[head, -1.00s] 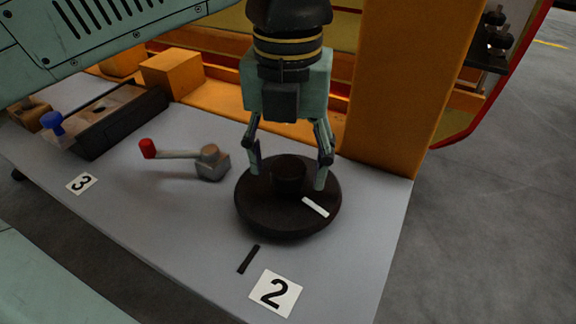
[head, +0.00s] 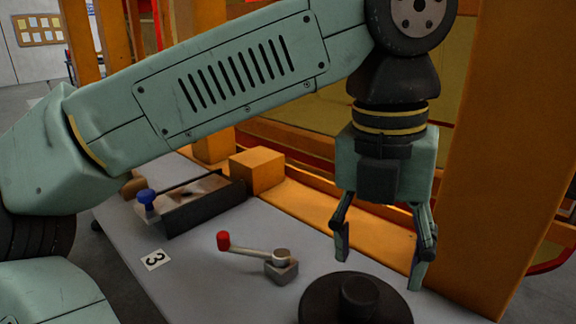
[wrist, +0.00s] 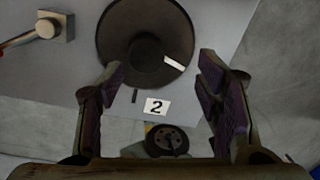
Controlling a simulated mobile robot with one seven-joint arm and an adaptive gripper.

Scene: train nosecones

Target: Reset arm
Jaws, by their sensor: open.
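My gripper (head: 380,262) is open and empty, pointing down above a round black disc (head: 318,302) with a raised centre knob (head: 358,296). In the head view the fingertips are above the knob, apart from it, and the lower part of the disc is cut off by the picture's bottom edge. In the wrist view the disc (wrist: 118,45) lies beyond the open fingers (wrist: 162,78), with a white mark (wrist: 174,63) on its face.
A crank with a red knob (head: 223,240) stands left of the disc. A black box with a blue knob (head: 147,198) and an orange block (head: 257,170) are further back. An orange post (head: 490,150) rises right of my gripper. Label 2 (wrist: 157,107) lies on the table.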

